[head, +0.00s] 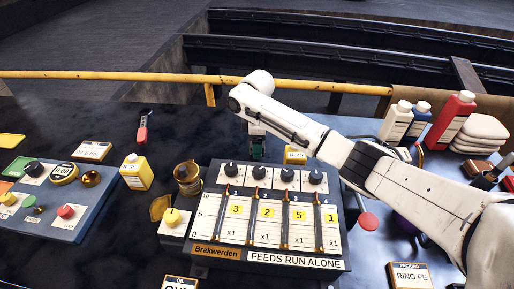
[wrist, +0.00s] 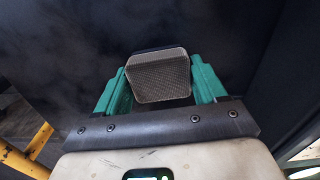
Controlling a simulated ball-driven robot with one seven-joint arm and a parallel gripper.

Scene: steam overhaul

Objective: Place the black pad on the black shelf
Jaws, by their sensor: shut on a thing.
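My gripper (head: 257,150) reaches down behind the feed panel in the head view, with a green finger just showing. In the wrist view, its two green fingers are shut on a block-like pad (wrist: 160,80). The pad has a grey, mesh-like face towards the camera and a dark top edge. In the head view, the pad is hidden or too small to make out. A dark surface lies beyond the pad in the wrist view. I cannot tell for certain which surface is the black shelf.
The feed panel (head: 268,210) with knobs and sliders stands just in front of my gripper. A brass cup (head: 187,178) and a yellow bottle (head: 136,172) are to its left. A yellow rail (head: 130,75) runs behind. White, blue and red bottles (head: 450,120) stand right.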

